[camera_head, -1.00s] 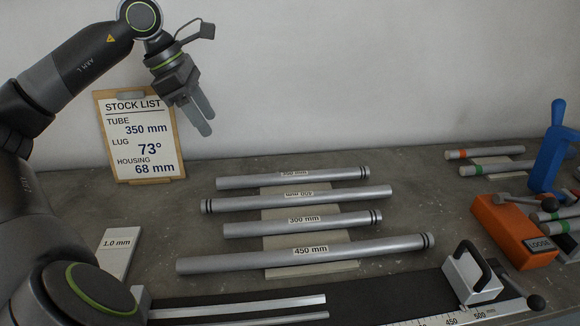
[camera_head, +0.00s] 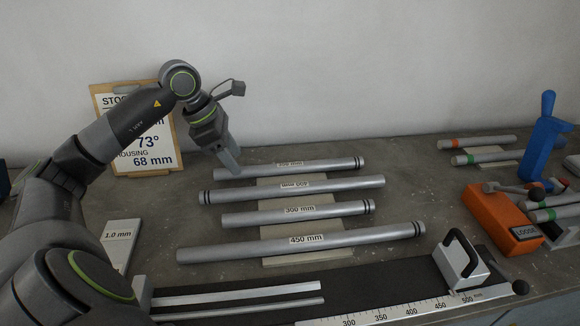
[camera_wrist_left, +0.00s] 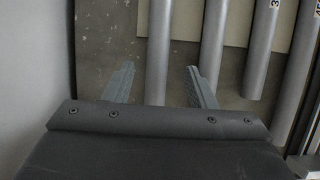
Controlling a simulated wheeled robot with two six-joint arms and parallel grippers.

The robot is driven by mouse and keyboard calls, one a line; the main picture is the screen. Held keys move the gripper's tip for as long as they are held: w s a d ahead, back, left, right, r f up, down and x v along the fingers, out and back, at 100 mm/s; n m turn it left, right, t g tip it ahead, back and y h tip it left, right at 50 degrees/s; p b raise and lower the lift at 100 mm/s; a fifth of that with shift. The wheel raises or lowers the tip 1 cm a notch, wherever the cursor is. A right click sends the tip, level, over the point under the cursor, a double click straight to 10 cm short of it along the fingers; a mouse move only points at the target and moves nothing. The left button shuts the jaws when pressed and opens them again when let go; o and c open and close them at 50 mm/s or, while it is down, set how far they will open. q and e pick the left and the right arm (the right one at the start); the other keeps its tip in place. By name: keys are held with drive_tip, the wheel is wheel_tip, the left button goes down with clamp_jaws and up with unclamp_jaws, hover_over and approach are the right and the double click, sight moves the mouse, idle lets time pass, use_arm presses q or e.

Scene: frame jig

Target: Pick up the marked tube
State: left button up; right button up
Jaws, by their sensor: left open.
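Several silver tubes lie in a row on pale rests. The back tube (camera_head: 330,166) has a small label I cannot read clearly. In front of it lie a tube with an upside-down label (camera_head: 350,184), the 300 mm tube (camera_head: 255,217) and the 450 mm tube (camera_head: 220,251). The stock list (camera_head: 152,160) is partly covered by my arm; 350 mm showed beside TUBE earlier. My left gripper (camera_head: 232,170) is open at the left end of the back tube. In the left wrist view the back tube (camera_wrist_left: 159,50) appears between the two fingers (camera_wrist_left: 160,82); contact is not visible. My right gripper is out of view.
A ruler rail (camera_head: 380,314) with a white stop block (camera_head: 460,265) runs along the front. A 1.0 mm card (camera_head: 118,236) lies at left.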

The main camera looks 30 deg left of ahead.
use_arm(q)
drive_tip(key=x, duration=0.3)
drive_tip(key=shift+w+f+p, duration=0.1)
drive_tip(key=shift+w+p, duration=0.05)
drive_tip(key=shift+p, duration=0.2)
drive_tip(key=shift+w+f, duration=0.1)
drive_tip(key=shift+f, duration=0.3)
drive_tip(key=shift+c, duration=0.4)
clamp_jaws()
drive_tip(key=shift+r, duration=0.1)
wheel_tip(320, 180, up, 9)
drive_tip(key=shift+f+b, duration=0.1)
drive_tip(key=shift+b, duration=0.4)
wheel_tip(320, 180, up, 4)
drive_tip(key=p, duration=0.3)
hover_over(242, 168)
drive_tip(key=shift+a+r+p, duration=0.1)
drive_tip(key=shift+r+p, duration=0.2)
drive_tip(key=shift+r, duration=0.1)
